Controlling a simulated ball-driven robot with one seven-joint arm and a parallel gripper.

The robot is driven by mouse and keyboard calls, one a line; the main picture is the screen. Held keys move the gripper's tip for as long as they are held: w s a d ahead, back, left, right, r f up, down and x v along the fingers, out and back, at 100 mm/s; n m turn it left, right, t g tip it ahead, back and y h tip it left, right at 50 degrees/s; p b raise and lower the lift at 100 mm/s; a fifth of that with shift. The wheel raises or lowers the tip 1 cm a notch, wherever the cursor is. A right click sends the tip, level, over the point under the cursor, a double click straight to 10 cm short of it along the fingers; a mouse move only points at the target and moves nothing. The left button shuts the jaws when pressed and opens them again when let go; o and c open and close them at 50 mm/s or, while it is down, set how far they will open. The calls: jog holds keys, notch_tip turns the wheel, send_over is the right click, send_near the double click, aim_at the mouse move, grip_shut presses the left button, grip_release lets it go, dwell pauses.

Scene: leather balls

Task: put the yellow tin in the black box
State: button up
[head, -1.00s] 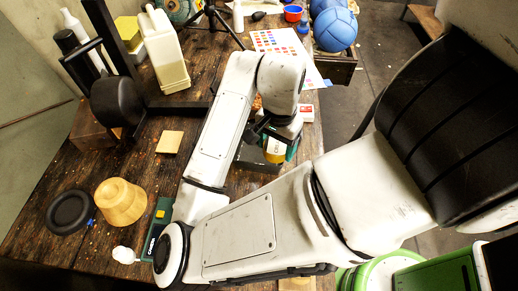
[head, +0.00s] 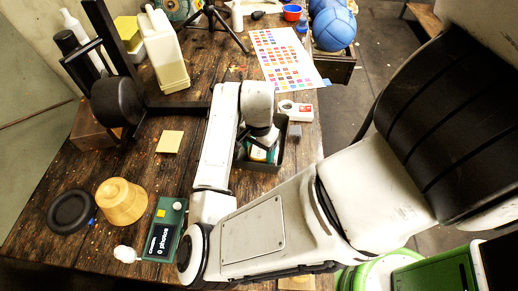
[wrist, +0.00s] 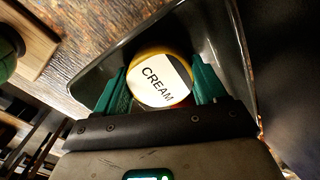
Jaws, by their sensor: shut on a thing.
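The yellow tin (wrist: 160,82), with a white label reading CREAM on its lid, is between the two green fingers of my gripper (wrist: 161,80) in the wrist view. My gripper is shut on it. The black box (wrist: 232,42) has its walls around the tin and the fingers in that view. In the head view my gripper (head: 258,154) points down inside the outline of the black box (head: 280,152). My wrist hides most of the tin and part of the box there. I cannot tell if the tin touches the box floor.
A white object with a red mark (head: 295,109) and a small grey block (head: 295,131) lie near the box, by the table's right edge. A colour chart (head: 285,58) lies behind.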

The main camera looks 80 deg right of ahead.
aim_at(259, 150)
jog(key=o, duration=0.7)
jog(key=shift+f, duration=0.15)
jog(key=o, duration=0.4)
notch_tip(259, 150, up, 12)
jog(key=shift+r, duration=0.2)
